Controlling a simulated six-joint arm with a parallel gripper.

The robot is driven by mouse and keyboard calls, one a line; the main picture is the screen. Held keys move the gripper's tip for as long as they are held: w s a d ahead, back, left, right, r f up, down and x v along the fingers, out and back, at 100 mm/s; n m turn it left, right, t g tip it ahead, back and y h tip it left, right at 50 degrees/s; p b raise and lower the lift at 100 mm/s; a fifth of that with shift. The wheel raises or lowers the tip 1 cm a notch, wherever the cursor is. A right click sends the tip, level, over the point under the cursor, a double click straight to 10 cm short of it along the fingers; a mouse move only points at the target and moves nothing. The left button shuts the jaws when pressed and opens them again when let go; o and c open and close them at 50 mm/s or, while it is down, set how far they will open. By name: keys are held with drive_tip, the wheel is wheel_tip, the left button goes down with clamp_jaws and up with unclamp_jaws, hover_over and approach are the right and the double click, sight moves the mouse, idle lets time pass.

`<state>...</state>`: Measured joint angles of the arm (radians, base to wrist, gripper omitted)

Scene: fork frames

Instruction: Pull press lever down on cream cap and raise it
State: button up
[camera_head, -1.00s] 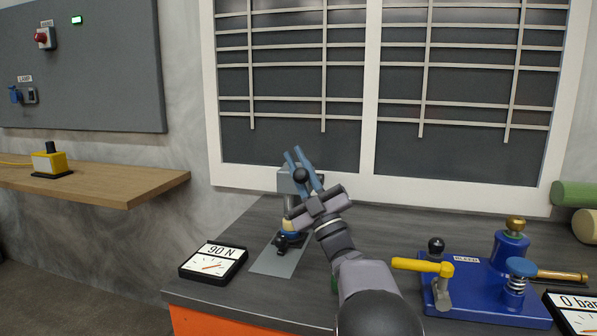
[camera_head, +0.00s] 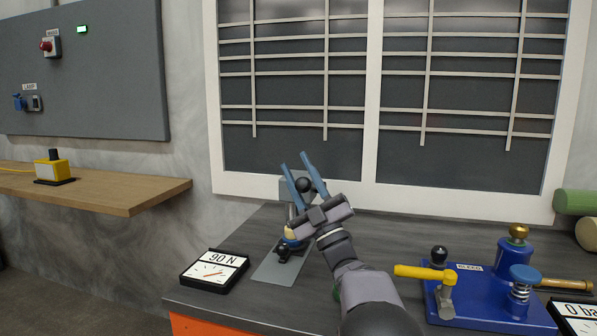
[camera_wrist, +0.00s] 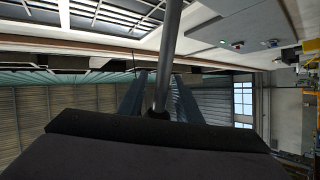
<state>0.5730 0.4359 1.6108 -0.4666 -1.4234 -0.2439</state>
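The press (camera_head: 293,188) is a grey column on a flat grey base plate (camera_head: 277,268) at the bench's left. Its lever shows as a grey rod (camera_wrist: 167,55) in the wrist view, with a black ball knob (camera_head: 303,185). My gripper (camera_head: 295,160) has its two blue fingers spread apart, one on each side of the knob. In the wrist view there is a gap between the rod and each finger. The cream cap (camera_head: 289,232) shows low in the press, partly hidden behind my gripper. A dark fixture (camera_head: 283,252) is just below it.
A gauge reading 90 N (camera_head: 214,268) lies left of the press. A blue fixture (camera_head: 480,295) with a yellow-handled lever (camera_head: 425,272) stands to the right. Behind are a barred window (camera_head: 292,100) and a wooden shelf (camera_head: 110,190) at left.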

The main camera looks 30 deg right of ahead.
drive_tip(key=v, duration=0.7)
drive_tip(key=shift+b, duration=0.4)
drive_tip(key=shift+f+h, duration=0.15)
drive_tip(key=shift+h, duration=0.15)
